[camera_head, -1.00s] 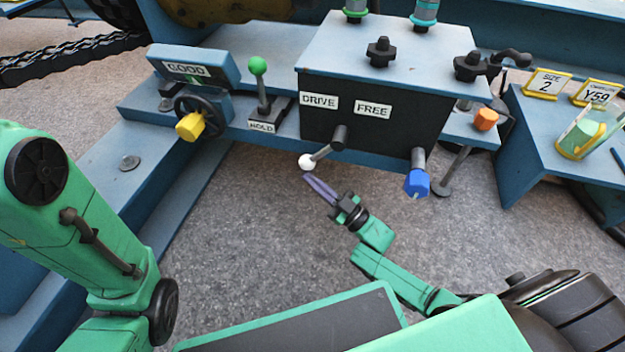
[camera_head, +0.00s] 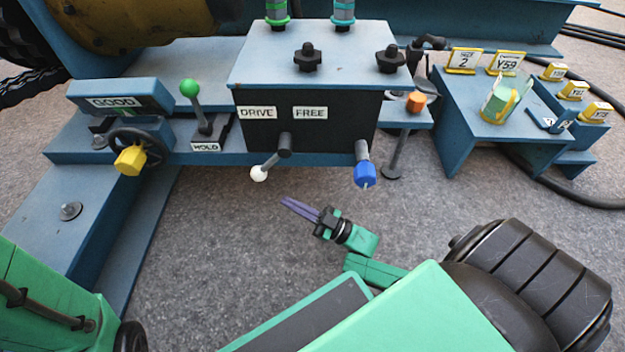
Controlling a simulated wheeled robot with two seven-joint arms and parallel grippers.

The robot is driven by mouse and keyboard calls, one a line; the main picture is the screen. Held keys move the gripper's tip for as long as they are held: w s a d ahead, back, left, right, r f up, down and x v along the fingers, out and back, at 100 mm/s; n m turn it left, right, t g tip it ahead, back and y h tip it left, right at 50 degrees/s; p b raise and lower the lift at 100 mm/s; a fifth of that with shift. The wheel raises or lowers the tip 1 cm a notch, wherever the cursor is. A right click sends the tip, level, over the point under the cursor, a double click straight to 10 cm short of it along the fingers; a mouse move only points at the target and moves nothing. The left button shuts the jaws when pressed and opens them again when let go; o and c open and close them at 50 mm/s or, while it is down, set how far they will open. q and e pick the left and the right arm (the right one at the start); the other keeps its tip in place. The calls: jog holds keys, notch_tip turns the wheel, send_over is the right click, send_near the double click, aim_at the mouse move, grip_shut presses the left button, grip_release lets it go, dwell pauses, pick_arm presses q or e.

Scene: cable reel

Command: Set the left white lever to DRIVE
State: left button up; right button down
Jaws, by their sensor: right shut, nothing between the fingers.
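The white-knobbed lever (camera_head: 260,172) comes out of the front of the dark control box (camera_head: 340,125) and points down and to the left. Above it are the labels DRIVE (camera_head: 257,113) at left and FREE (camera_head: 309,113) at right. The knob hangs on the DRIVE side of its dark hub. My right gripper (camera_head: 287,203) is shut and empty, below and right of the white knob and apart from it. My left gripper is out of view; only part of my green left arm shows at the lower left.
A blue knob (camera_head: 365,175) hangs right of the white lever. A green-knobbed lever (camera_head: 190,90) above a HOLD label and a yellow-handled wheel (camera_head: 131,159) are at left. An orange knob (camera_head: 416,102) is at right. The grey floor before the box is clear.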

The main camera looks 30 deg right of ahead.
jog(key=v, duration=0.7)
jog(key=shift+s+d, duration=0.15)
jog(key=shift+s, duration=0.1)
